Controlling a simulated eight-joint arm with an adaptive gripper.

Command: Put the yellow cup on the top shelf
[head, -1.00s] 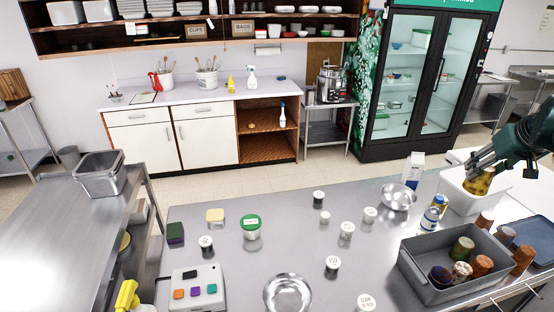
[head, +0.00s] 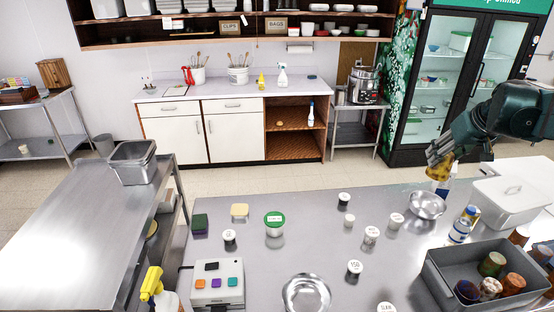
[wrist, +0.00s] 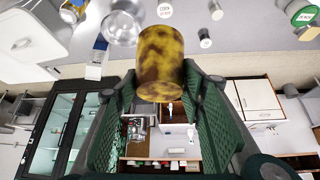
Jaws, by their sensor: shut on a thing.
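The yellow cup (head: 438,171), mottled with brown, is in my gripper (head: 440,157) at the right of the head view. It hangs above the metal counter, near the steel bowl. In the wrist view the cup (wrist: 160,62) sits between the green finger pads, and my gripper (wrist: 158,85) is shut on it. The wall shelf unit (head: 170,46) runs across the back of the head view, with its upper part cut off. A lower open cabinet (head: 292,146) with wooden shelves stands below it.
A white tub (head: 512,207) is right of the cup. A grey bin (head: 440,283) of cups stands in front. A steel bowl (head: 426,205), a blue-labelled bottle (head: 461,226) and several lidded jars occupy the counter. A glass-door fridge (head: 400,110) stands behind. Floor separates the counter from the back cabinets.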

